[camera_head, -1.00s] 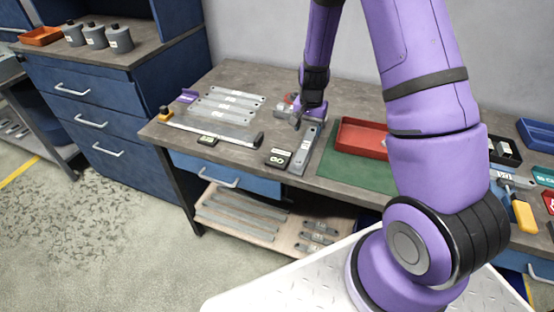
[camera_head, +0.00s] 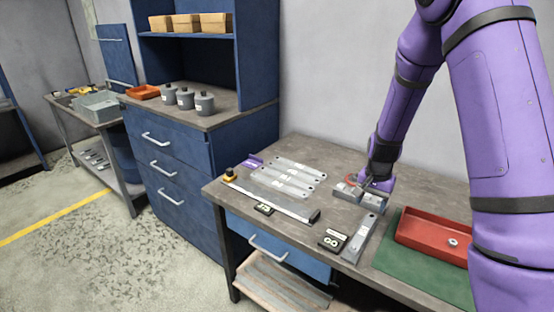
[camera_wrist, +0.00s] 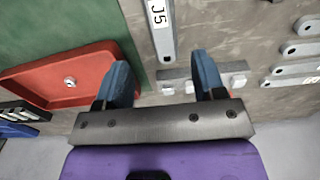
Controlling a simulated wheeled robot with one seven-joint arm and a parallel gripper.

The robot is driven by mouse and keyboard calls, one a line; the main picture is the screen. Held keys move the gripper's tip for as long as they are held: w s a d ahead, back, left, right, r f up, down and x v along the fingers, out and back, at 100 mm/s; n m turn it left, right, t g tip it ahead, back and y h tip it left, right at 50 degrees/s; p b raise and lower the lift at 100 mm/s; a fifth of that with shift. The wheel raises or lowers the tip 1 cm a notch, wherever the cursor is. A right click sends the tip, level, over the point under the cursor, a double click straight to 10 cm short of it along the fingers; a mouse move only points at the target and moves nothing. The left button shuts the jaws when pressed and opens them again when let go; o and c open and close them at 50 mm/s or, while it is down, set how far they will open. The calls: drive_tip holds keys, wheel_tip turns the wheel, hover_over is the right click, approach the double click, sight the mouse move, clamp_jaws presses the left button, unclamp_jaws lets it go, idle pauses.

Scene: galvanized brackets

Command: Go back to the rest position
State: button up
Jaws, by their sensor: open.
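My gripper (camera_head: 376,186) hangs over the back of the workbench, above a grey block-like fixture (camera_head: 358,194). In the wrist view my gripper (camera_wrist: 162,82) has two blue fingers spread apart, with nothing held between them. Below them the grey fixture (camera_wrist: 178,84) shows, partly hidden by a finger. A flat galvanized bracket (camera_head: 361,238) lies in front of the fixture; in the wrist view a bracket labelled J5 (camera_wrist: 161,30) lies at top centre. Several more flat brackets (camera_head: 287,178) lie side by side to the left.
A red tray (camera_head: 425,240) with a small metal part in it sits on a green mat (camera_head: 400,262) to the right. A black label block (camera_head: 332,240) and a long metal bar (camera_head: 270,200) lie near the bench front. Blue drawers (camera_head: 165,165) stand left.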

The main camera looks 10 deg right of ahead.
drive_tip(key=s+a+r+n+t, duration=0.1)
drive_tip(key=s+a+r+n, duration=0.2)
drive_tip(key=r, duration=0.7)
drive_tip(key=s+a+r+n+t, duration=0.15)
drive_tip(key=s+r, duration=0.35)
drive_tip(key=r, duration=0.6)
drive_tip(key=s+a+r+n+t, duration=0.1)
drive_tip(key=s+r, duration=0.4)
drive_tip(key=s, duration=0.5)
drive_tip(key=s+a+r+n+t, duration=0.1)
drive_tip(key=s+r, duration=0.4)
drive_tip(key=s, duration=0.5)
drive_tip(key=shift+a+r+n+t, duration=0.35)
drive_tip(key=shift+a+n, duration=0.35)
drive_tip(key=shift+n, duration=0.55)
